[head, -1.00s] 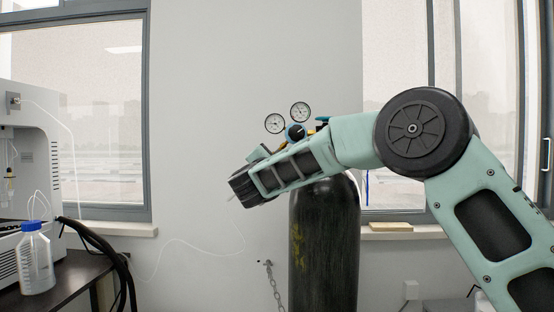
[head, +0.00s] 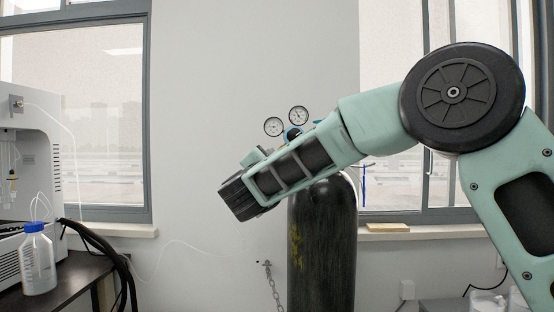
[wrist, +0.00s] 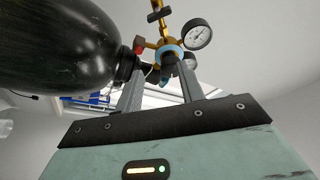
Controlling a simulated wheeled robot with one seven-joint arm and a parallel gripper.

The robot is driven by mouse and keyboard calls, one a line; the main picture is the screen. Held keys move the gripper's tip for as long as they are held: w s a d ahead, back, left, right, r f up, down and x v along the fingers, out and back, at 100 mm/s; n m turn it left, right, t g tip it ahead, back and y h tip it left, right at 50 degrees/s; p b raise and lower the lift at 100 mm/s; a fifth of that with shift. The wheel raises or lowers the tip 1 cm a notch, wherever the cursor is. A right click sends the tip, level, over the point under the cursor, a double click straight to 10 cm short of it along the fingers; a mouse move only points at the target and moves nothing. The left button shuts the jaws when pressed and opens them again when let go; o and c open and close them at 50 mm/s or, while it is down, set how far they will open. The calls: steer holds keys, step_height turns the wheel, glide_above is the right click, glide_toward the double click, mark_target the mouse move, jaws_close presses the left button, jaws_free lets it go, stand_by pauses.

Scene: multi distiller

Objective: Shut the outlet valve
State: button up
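A brass regulator (wrist: 163,36) with a blue ring (wrist: 168,54) sits at the neck of a black gas cylinder (wrist: 65,45). In the head view, two gauges (head: 273,126) (head: 298,116) stand above my arm, which hides most of the regulator. My gripper (wrist: 161,76) is open, its two fingers apart and pointing toward the regulator. I see nothing held between them. The blue ring appears just beyond the gap. I cannot tell which fitting is the outlet valve, or whether the fingers touch anything.
The cylinder (head: 322,245) stands against the wall, with a chain (head: 272,285) beside it. At left, a white machine (head: 22,150) and a blue-capped bottle (head: 38,262) stand on a dark table (head: 75,285). A window sill with a yellow block (head: 388,228) is at right.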

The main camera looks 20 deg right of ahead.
steer(key=shift+o, duration=1.4)
steer(key=shift+w+a+p, duration=0.15)
steer(key=shift+a+p, duration=0.3)
steer(key=shift+p, duration=0.5)
steer(key=s+a+f+n+t+p, duration=0.15)
steer(key=a+f+p, duration=0.4)
steer(key=p, duration=0.65)
steer(key=shift+g, duration=0.25)
steer(key=p+x, duration=0.6)
steer(key=x, duration=1)
steer(key=shift+w+d+r, duration=0.2)
steer(key=shift+d+r, duration=0.05)
steer(key=shift+d, duration=0.05)
steer(key=shift+f, duration=0.1)
steer(key=c, duration=1)
